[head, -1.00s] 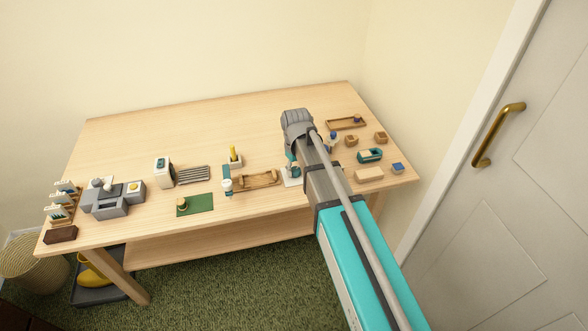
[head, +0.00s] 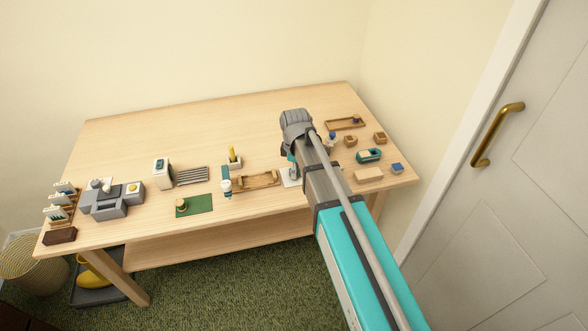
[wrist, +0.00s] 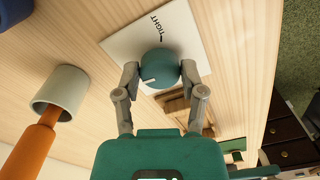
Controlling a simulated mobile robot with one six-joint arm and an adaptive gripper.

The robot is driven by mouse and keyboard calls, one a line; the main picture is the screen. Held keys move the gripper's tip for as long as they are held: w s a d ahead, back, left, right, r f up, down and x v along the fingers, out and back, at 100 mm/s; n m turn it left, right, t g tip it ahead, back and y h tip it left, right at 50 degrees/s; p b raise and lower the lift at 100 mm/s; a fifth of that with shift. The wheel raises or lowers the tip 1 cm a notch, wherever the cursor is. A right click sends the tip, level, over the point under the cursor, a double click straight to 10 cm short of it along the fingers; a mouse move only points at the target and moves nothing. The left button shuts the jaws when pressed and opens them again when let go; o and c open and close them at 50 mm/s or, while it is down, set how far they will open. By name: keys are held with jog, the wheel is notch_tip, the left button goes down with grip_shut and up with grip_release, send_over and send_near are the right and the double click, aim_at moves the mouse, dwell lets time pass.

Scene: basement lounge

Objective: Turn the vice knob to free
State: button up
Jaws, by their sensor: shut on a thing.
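The vice knob (wrist: 160,66) is a round teal knob with a white pointer line, in the middle of the wrist view. It sits on a white plate (wrist: 187,22) printed with TIGHT and a dark tick. The pointer line lies toward the left of the knob, away from the tick. My gripper (wrist: 160,72) is shut on the knob, one grey finger on each side. In the head view my arm hides the knob and most of my gripper; only an edge of the white plate (head: 288,181) shows. Any other plate marking is hidden.
A pale cup (wrist: 62,87) with an orange-handled tool stands close left in the wrist view. In the head view a wooden tray (head: 257,181) lies left of the plate, a teal tape dispenser (head: 369,155) and a wooden block (head: 368,175) right. The table's back is clear.

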jog(key=shift+a+n, duration=0.2)
jog(key=shift+n, duration=0.1)
jog(key=o, duration=1.2)
jog(key=shift+c, duration=0.2)
jog(key=shift+d, duration=0.2)
